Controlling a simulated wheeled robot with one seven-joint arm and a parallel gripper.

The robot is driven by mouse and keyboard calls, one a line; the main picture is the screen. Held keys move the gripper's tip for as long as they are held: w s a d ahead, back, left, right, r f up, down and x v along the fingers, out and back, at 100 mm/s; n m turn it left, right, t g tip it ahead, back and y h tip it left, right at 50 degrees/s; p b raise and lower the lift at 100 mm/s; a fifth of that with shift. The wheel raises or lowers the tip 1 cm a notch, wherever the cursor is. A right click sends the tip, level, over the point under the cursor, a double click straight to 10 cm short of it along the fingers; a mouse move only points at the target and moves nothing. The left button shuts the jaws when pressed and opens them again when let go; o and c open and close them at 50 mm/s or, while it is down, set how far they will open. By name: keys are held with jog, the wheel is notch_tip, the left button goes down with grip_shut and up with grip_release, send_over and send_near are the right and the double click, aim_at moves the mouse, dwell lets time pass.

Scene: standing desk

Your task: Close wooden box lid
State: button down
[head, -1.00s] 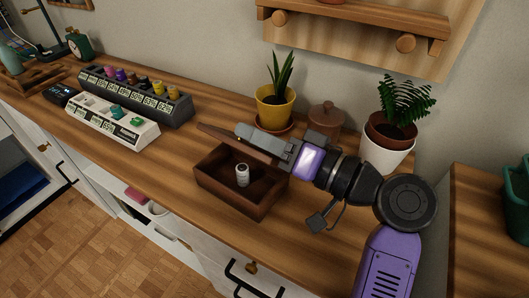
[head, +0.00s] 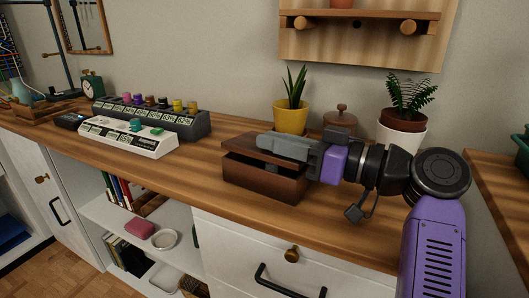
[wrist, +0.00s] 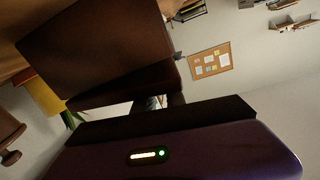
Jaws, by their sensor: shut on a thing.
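The dark wooden box (head: 262,183) stands on the desk in the head view. Its lid (head: 238,146) is low over the box, with a narrow dark gap still showing between them at the front. My gripper (head: 268,145) lies across the top of the lid from the right, shut on the lid; its fingertips are hard to make out. In the wrist view a large dark brown wooden panel (wrist: 95,50) fills the upper left, close to the gripper. The small white can inside the box is mostly hidden now.
A yellow plant pot (head: 290,118), a brown lidded jar (head: 341,117) and a fern in a white pot (head: 401,134) stand behind the box and my arm. A white device (head: 128,140) and a dark rack (head: 180,124) stand left. The desk front is clear.

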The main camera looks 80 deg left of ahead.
jog(key=shift+s+f+n, duration=0.1)
jog(key=shift+n, duration=0.2)
jog(key=c, duration=1.4)
grip_release()
jog(key=shift+p+v, duration=0.85)
jog(key=shift+v, duration=3.1)
jog(key=shift+s, duration=0.1)
